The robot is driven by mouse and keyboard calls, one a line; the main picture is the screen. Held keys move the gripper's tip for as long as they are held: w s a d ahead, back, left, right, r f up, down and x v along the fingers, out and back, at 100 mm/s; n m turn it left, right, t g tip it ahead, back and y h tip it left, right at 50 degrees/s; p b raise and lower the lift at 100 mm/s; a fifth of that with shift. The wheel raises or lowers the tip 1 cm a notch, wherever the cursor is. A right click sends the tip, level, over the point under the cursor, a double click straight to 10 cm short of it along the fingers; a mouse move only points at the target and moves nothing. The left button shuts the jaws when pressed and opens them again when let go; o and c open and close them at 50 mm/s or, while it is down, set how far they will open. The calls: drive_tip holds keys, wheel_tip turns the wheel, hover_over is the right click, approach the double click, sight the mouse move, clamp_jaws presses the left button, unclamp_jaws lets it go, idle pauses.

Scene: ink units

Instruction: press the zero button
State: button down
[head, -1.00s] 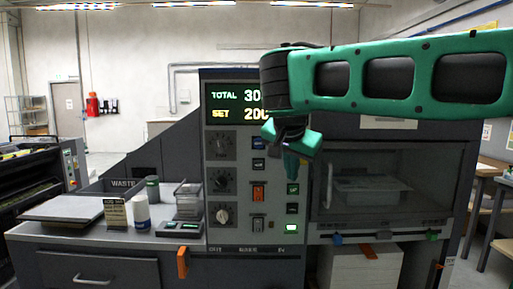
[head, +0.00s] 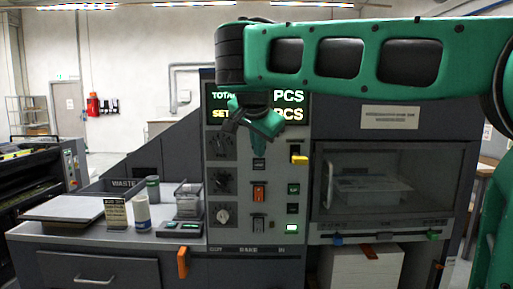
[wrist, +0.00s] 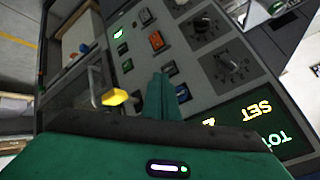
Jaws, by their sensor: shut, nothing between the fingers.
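The grey control panel (head: 240,235) stands in the middle of the head view, with a lit display (head: 232,97) reading TOTAL and SET, its digits hidden by my arm. My gripper (head: 262,128) is shut and empty, in front of the lower display. In the wrist view its closed fingertips (wrist: 159,80) point at the panel, just left of two small dark buttons, the upper one (wrist: 169,68) and the lower one (wrist: 183,93). Contact cannot be told. One small button (head: 258,164) shows below my gripper in the head view. No button label is legible enough to identify zero.
A yellow lever (head: 299,159) juts from the panel's right side. A glass-fronted chamber (head: 370,185) stands right; a small scale (head: 180,227) sits left.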

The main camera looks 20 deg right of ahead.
drive_tip(key=w+d, duration=0.2)
drive_tip(key=w, duration=0.4)
drive_tip(key=shift+w, duration=0.4)
drive_tip(key=shift+w+d, duration=0.1)
drive_tip(key=shift+d, duration=0.05)
idle(1.7)
drive_tip(key=shift+w+r, duration=0.1)
drive_tip(key=shift+w, duration=0.1)
drive_tip(key=shift+w+d, duration=0.2)
drive_tip(key=shift+w, duration=0.25)
idle(0.8)
drive_tip(key=shift+s, duration=0.1)
drive_tip(key=shift+s+a, duration=0.25)
drive_tip(key=shift+s, duration=0.55)
drive_tip(key=s, duration=0.1)
drive_tip(key=s+a, duration=0.1)
drive_tip(key=s, duration=0.2)
drive_tip(key=shift+s+a, duration=0.3)
drive_tip(key=shift+s, duration=0.05)
idle(0.3)
